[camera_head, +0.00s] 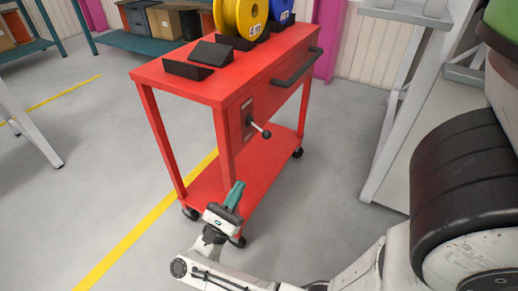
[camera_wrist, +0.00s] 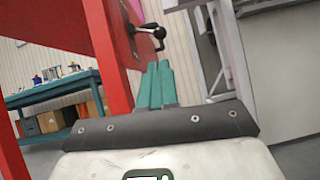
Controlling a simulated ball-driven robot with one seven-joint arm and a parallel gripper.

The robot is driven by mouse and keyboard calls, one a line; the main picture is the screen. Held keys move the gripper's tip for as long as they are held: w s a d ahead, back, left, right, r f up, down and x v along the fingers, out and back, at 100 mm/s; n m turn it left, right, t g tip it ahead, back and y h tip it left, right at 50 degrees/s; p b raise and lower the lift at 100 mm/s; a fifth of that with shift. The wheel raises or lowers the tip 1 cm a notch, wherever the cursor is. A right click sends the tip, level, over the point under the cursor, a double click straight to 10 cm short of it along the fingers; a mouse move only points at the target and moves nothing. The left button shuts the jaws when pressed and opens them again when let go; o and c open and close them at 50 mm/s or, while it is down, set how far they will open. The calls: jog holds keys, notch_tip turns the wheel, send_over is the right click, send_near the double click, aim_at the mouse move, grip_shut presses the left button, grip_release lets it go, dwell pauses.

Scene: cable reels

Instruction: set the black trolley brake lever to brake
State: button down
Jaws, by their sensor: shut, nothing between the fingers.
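My gripper (camera_head: 236,190) has teal fingers and is shut and empty. It is below and left of the lever in the head view, near the trolley's front leg, and apart from the lever. In the wrist view my gripper (camera_wrist: 160,70) points toward the lever. The plate's markings are too small to read.
The trolley top carries a yellow reel (camera_head: 240,15), a blue reel (camera_head: 281,10) and black cradles (camera_head: 187,70). A black push handle (camera_head: 297,68) juts out above the lever. A grey frame (camera_head: 400,100) stands to the right. Floor between them is clear.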

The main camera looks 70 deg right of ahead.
aim_at(265, 138)
jog(key=x, duration=1.2)
jog(key=shift+d, duration=0.25)
jog(key=shift+s+a+r+n+t+p, duration=0.1)
jog(key=shift+s+r+n+t+p, duration=0.15)
jog(key=shift+n+t+p, duration=0.35)
jog(key=shift+s+r+n+t+p, duration=0.15)
jog(key=shift+r+n+t+p, duration=0.15)
jog(key=shift+n, duration=0.5)
jog(key=r+n+t+p, duration=0.1)
jog(key=n+t+p, duration=0.1)
jog(key=n, duration=0.1)
jog(key=s+n+t+p, duration=0.1)
jog(key=n+t+p, duration=0.1)
jog(key=n+t, duration=0.1)
jog(key=r+n+t+p, duration=0.1)
jog(key=n+t+p, duration=0.1)
jog(key=n+p, duration=0.1)
jog(key=shift+s+a+r+n+t, duration=0.15)
jog(key=shift+r+n+t, duration=0.15)
jog(key=shift+t, duration=0.1)
